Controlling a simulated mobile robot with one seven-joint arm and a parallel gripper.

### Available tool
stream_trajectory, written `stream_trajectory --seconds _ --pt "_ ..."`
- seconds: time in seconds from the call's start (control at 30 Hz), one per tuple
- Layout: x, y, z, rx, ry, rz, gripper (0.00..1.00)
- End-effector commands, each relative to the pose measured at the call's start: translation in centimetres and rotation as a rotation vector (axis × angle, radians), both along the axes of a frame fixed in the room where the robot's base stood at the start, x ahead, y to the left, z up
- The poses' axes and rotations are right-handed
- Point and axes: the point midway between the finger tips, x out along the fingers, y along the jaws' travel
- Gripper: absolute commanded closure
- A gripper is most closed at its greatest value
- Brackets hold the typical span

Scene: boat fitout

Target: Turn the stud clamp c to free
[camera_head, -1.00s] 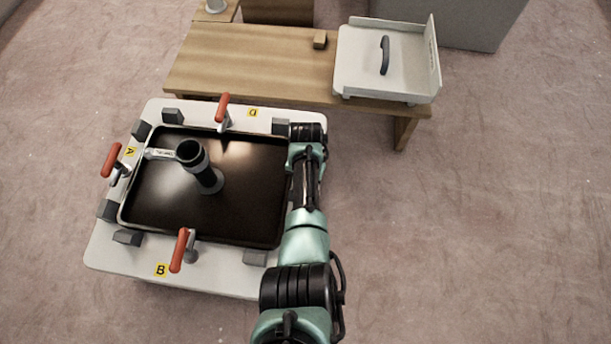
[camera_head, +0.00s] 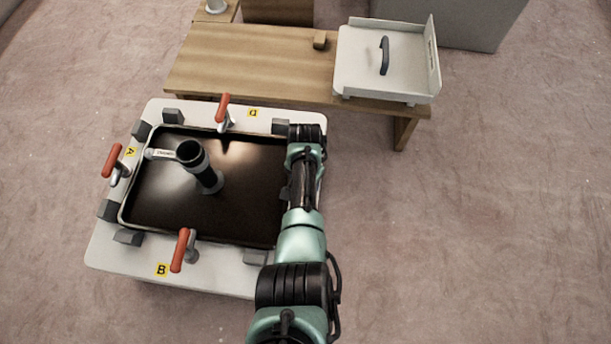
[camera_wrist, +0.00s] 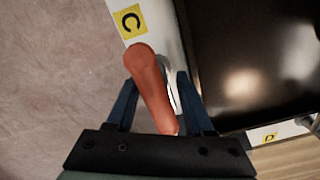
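Stud clamp c shows in the wrist view as an orange-red handle (camera_wrist: 150,85) on a pale metal stem, beside the yellow label C (camera_wrist: 130,22). My gripper (camera_wrist: 155,78) has its two dark blue fingers apart, one on each side of the handle. I cannot tell whether either finger touches it. In the head view my arm covers clamp c and my gripper at the right side of the white frame (camera_head: 215,276). The other clamps with red handles are A (camera_head: 113,160), B (camera_head: 180,250) and D (camera_head: 222,108).
A dark panel (camera_head: 240,190) fills the frame, with a black upright tube (camera_head: 198,165) on it. Dark blocks line the frame's rim. Behind stands a wooden bench (camera_head: 250,60) with a small wooden block (camera_head: 320,39) and a white tray-like part (camera_head: 375,80). Floor at right is clear.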

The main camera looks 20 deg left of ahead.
Motion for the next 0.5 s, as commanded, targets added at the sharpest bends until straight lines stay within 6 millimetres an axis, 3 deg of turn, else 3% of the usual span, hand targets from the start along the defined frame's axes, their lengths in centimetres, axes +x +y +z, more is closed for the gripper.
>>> stream_trajectory --seconds 0.33,0.5 --pt "0.2 -0.2 0.4 -0.003 -0.005 0.002 0.39" --pt "0.2 -0.2 2.6 -0.002 -0.007 0.002 0.39"
